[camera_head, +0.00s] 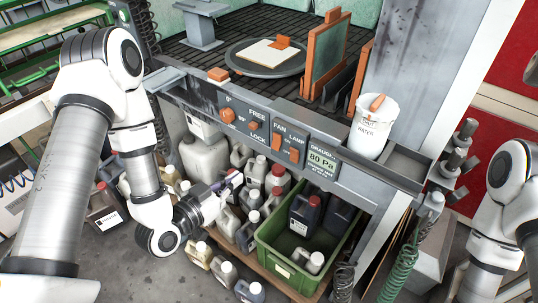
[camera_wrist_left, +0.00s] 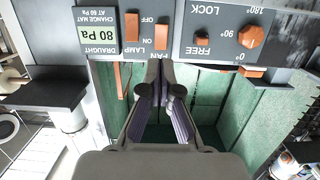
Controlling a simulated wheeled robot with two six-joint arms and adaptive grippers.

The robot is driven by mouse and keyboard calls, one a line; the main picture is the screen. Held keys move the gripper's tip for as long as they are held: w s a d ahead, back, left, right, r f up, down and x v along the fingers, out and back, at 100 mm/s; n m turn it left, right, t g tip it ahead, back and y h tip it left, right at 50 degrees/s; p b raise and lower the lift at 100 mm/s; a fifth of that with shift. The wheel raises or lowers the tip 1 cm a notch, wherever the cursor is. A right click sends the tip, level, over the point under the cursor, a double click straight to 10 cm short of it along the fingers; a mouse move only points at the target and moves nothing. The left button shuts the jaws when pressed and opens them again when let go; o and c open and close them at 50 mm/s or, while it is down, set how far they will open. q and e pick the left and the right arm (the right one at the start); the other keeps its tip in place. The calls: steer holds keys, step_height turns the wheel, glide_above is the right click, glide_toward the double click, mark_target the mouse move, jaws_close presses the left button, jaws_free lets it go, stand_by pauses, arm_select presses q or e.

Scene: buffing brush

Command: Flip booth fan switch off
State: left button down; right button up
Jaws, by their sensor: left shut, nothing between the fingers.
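The booth fan switch (camera_head: 277,142) is an orange rocker under the FAN label on the grey front panel, left of the similar lamp switch (camera_head: 294,154). In the left wrist view, which is upside down, the fan switch (camera_wrist_left: 162,32) stands just beyond my left fingertips, with OFF and ON marked between it and the lamp switch (camera_wrist_left: 133,27). I cannot tell which way the fan switch is tilted. My left gripper (camera_head: 236,178) is shut and empty, below and left of the switches in the head view; its fingers (camera_wrist_left: 160,72) point at the panel. Contact is not visible.
An orange knob (camera_head: 227,115) and the FREE/LOCK control (camera_head: 253,126) sit left on the panel. A draught display (camera_head: 321,158) reads 80 Pa at right. A white pail (camera_head: 373,127) stands on the ledge. Several bottles and a green crate (camera_head: 275,235) fill the space below.

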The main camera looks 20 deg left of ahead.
arm_select(q)
steer(key=b, duration=0.2)
glide_toward(276, 147)
steer(key=x, duration=0.7)
steer(key=shift+w, duration=0.15)
